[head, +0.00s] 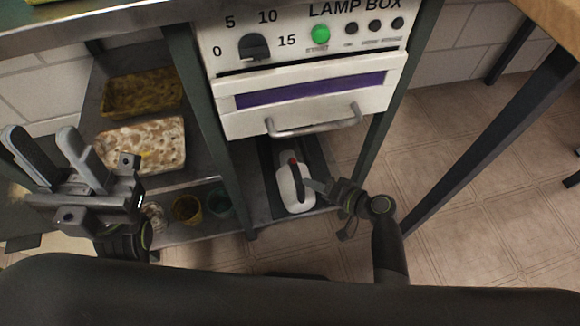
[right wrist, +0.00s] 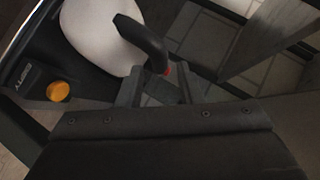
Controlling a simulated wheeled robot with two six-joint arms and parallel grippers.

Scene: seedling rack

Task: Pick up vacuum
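The vacuum (head: 291,188) is a white handheld body with a dark handle and a red spot. It sits on a dark base (head: 312,152) on the low shelf under the lamp box. In the right wrist view the white body (right wrist: 92,38) is at the upper left, and its dark curved handle reaches down towards my fingers. My right gripper (head: 312,186) is just right of the vacuum. In the wrist view its fingers (right wrist: 158,78) are apart, with the handle's end near the gap; I cannot tell if they touch. My left gripper (head: 45,138) is open and empty, far left.
The lamp box (head: 310,65) with its drawer handle (head: 318,122) is right above the vacuum. A dark rack post (head: 212,135) stands to its left. Two trays (head: 140,143) (head: 143,92) and several small pots (head: 187,208) fill the left shelves. Tiled floor (head: 465,190) is open at right.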

